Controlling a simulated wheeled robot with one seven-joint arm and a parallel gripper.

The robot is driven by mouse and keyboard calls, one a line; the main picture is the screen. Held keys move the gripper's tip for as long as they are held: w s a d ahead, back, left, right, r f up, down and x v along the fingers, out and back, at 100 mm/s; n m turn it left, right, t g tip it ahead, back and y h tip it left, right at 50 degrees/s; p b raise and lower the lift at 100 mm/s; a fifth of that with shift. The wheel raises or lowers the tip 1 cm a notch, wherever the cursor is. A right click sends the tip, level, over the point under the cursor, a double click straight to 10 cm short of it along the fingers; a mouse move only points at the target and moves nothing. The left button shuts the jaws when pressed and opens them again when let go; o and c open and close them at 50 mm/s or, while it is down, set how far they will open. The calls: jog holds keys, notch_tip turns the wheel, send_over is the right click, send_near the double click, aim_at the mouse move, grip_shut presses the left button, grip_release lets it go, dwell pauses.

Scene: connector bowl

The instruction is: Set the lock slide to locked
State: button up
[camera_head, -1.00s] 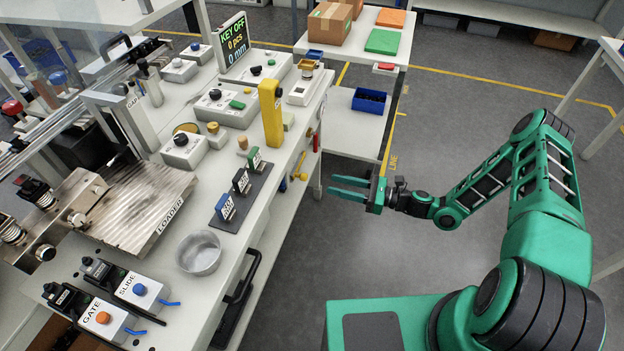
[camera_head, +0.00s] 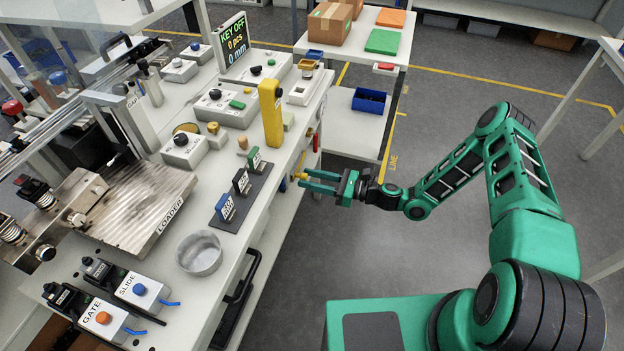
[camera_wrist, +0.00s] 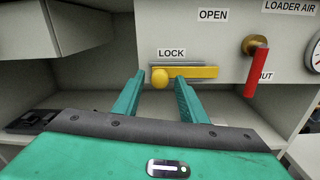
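The lock slide (camera_wrist: 195,72) is a yellow bar with a round yellow knob (camera_wrist: 159,78) at its left end, on the bench's side panel in the wrist view. It lies along a horizontal grey rail, under a LOCK label (camera_wrist: 171,53). My gripper (camera_wrist: 162,78) is open, with one green finger to each side of the knob in the picture. I cannot tell whether the fingertips reach past the knob or touch it. In the head view my gripper (camera_head: 302,181) is at the bench's side, with the yellow knob (camera_head: 301,176) by its fingertips.
A valve with a red handle (camera_wrist: 255,72) hangs down to the right of the slide, under the LOADER AIR label. An OPEN label (camera_wrist: 212,15) is above the slide. A blue bin (camera_head: 370,101) stands on a lower shelf beyond. The floor behind my gripper is clear.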

grip_shut()
jog(key=shift+w+d, duration=0.25)
jog(key=shift+w, duration=0.4)
jog(key=shift+w+d, duration=0.25)
jog(key=shift+w, duration=0.35)
jog(key=shift+w+d, duration=0.25)
jog(key=shift+w, duration=0.4)
jog(key=shift+o, duration=0.9)
grip_release()
jog(key=v, duration=1)
jog(key=shift+d, duration=0.35)
jog(key=shift+s, duration=0.1)
